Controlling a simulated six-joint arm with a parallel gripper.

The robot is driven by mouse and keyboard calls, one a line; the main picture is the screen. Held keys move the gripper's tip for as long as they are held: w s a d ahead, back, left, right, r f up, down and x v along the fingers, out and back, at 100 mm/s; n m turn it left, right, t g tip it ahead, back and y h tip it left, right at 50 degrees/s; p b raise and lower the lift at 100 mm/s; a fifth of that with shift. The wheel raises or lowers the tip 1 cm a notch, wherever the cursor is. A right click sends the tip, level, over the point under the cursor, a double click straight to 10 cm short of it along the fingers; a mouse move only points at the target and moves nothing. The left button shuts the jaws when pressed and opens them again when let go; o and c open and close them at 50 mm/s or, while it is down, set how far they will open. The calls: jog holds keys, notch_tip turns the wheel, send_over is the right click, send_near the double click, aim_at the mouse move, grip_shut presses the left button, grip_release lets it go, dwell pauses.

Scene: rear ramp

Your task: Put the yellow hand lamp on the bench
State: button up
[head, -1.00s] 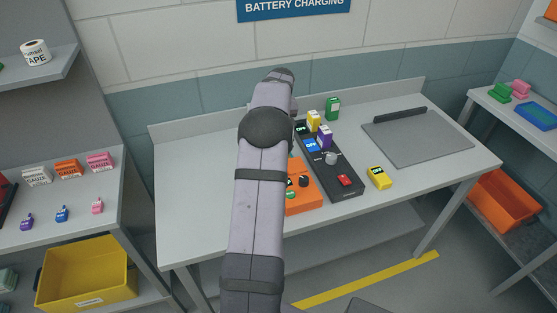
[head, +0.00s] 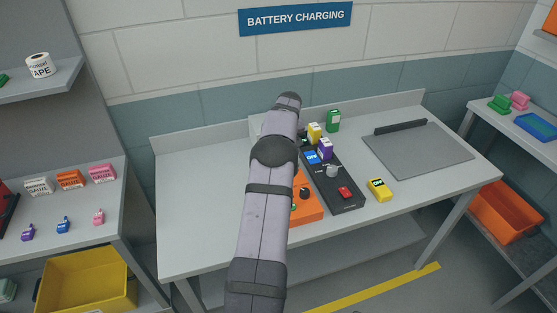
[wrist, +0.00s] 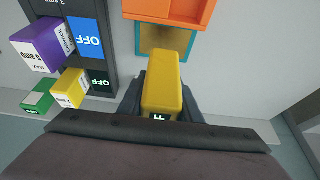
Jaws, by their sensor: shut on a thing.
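My gripper (wrist: 162,95) is shut on a yellow block (wrist: 163,92), which I take for the yellow hand lamp. It has a black end panel with white marks. In the head view my arm hides the gripper and the held block. The block is over the back part of the grey bench (head: 195,205), beside an orange unit (wrist: 172,9) that also shows in the head view (head: 307,205). Whether it touches the bench cannot be told. Another yellow thing (head: 381,190) with a dark panel lies on the bench to the right.
A grey mat (head: 420,152) lies right. The left bench is clear.

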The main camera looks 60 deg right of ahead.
jog(key=shift+f+p, duration=0.9)
jog(key=shift+f, duration=1.85)
jog(key=shift+f, duration=0.1)
jog(key=shift+f+b, duration=0.15)
jog(key=shift+b, duration=0.15)
jog(key=o, duration=1.2)
jog(key=b+v, duration=0.3)
jog(key=v, duration=0.9)
jog(key=shift+r, duration=0.2)
